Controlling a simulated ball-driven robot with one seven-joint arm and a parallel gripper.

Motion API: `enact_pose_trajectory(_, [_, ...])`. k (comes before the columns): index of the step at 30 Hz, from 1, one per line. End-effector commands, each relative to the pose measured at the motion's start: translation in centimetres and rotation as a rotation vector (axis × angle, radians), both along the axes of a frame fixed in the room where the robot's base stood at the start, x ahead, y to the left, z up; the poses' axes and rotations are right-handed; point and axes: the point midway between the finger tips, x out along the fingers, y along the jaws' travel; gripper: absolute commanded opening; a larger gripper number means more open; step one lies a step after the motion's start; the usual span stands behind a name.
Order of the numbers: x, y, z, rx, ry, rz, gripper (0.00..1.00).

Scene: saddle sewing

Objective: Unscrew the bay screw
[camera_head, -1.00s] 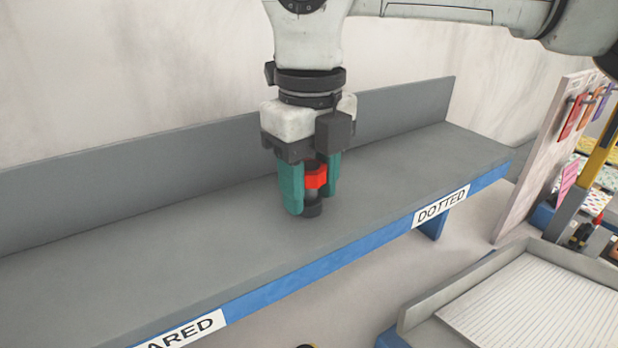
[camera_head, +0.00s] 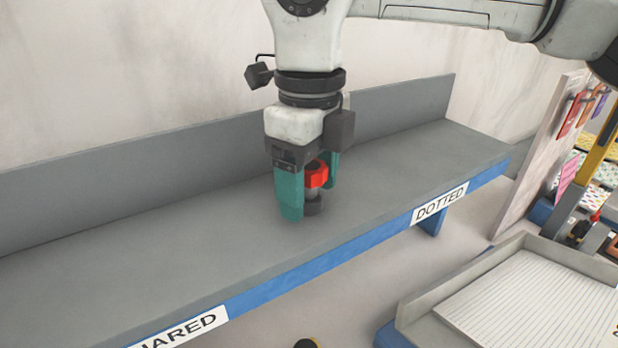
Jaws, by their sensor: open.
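The bay screw (camera_head: 317,175) has a red head on a grey shank with a dark base. It stands upright on the grey shelf (camera_head: 160,240), behind the blue front edge with the DOTTED label. My gripper (camera_head: 311,195) points down over the screw, with teal fingers. The fingers are open, one to the left of the red head and one to its right and behind. The left finger partly covers the screw, and I cannot tell whether either finger touches it.
A DOTTED label (camera_head: 440,202) is at the shelf's right front and a partly cut-off label (camera_head: 178,333) at its left. A low grey back wall (camera_head: 400,105) runs behind. A tray (camera_head: 415,310) with lined paper is at lower right. The shelf is otherwise clear.

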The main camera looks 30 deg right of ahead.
Motion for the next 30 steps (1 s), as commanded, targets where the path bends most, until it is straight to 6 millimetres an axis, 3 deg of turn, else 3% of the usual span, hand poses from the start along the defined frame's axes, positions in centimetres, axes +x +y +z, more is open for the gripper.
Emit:
enact_pose_trajectory(8, [0.0, -0.1, 0.3, -0.001, 0.000, -0.002, 0.69])
enact_pose_trajectory(24, [0.1, -0.1, 4.9, -0.001, -0.002, -0.003, 0.69])
enact_pose_trajectory(30, [0.1, -0.1, 5.0, -0.001, 0.000, -0.003, 0.69])
